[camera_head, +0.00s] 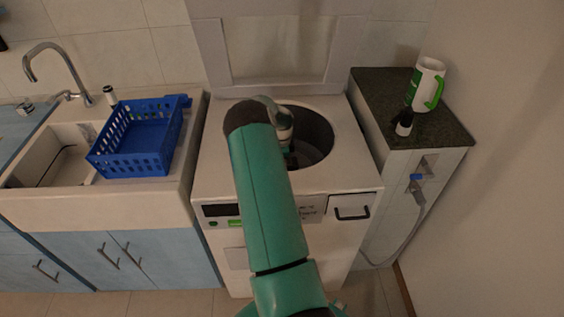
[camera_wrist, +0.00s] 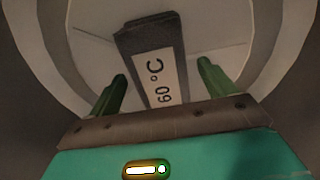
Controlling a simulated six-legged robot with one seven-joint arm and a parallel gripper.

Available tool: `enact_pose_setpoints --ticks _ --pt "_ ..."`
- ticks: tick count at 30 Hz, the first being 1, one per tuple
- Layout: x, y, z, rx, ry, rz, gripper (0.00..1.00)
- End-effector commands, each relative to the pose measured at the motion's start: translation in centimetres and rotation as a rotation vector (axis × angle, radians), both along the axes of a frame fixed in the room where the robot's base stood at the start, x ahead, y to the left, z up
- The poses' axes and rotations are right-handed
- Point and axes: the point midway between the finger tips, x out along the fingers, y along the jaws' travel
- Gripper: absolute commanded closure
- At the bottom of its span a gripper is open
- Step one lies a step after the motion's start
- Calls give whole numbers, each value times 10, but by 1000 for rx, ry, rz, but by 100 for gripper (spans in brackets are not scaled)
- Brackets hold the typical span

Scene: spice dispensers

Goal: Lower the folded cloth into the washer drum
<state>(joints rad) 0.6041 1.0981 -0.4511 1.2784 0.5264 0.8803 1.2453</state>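The folded cloth (camera_wrist: 150,38), a dark grey block with a white "60 °C" label, shows in the wrist view inside the pale washer drum (camera_wrist: 215,25). It lies at a slant between the fingers of my gripper (camera_wrist: 160,88), with a visible gap on each side. The fingers are spread and do not appear to touch it. In the head view, my gripper (camera_head: 290,158) reaches down into the round drum opening (camera_head: 318,130) of the white top-loading washer (camera_head: 345,180). My arm covers much of the opening, and the cloth is hard to make out there.
The washer's raised lid (camera_head: 285,82) stands behind the opening. A blue basket (camera_head: 135,165) rests on the sink at left. A dark-topped counter (camera_head: 385,95) at right holds a white-and-green jug (camera_head: 425,85) and a small dark bottle (camera_head: 404,124).

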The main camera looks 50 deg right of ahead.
Motion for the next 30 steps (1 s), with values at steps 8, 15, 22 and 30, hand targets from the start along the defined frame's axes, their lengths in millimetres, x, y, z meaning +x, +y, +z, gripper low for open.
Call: enact_pose_setpoints --ticks 8,15,22,30 --pt "0 0 4 0 0 0 17" --pt "1 0 41 -2 -2 1 17" --pt "1 0 93 -2 -2 0 17" --pt "0 0 133 -1 -2 0 17"
